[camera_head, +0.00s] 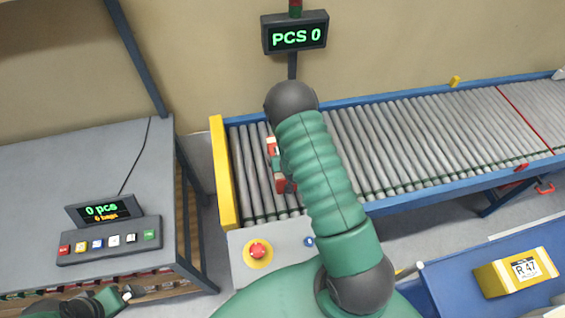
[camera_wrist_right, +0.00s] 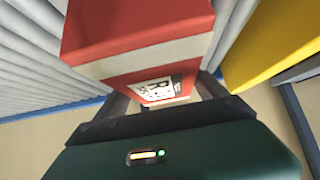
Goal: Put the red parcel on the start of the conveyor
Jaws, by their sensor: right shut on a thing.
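The red parcel (camera_wrist_right: 140,35) has a pale band and a printed label, and fills the upper middle of the right wrist view. In the head view only parts of the red parcel (camera_head: 280,183) show beside my right arm, over the left end of the conveyor (camera_head: 255,190). My right gripper (camera_wrist_right: 165,92) is shut on the parcel. I cannot tell whether the parcel touches the rollers. My left gripper (camera_head: 127,293) is at the bottom left, apart from the parcel, and its jaw state is unclear.
A yellow end plate (camera_head: 223,175) bounds the conveyor's left end. A red button (camera_head: 258,252) is in front. A display (camera_head: 296,37) reads PCS 0. A grey table (camera_head: 60,165) with a keypad stands left. A yellow box (camera_head: 518,272) lies on a blue surface right.

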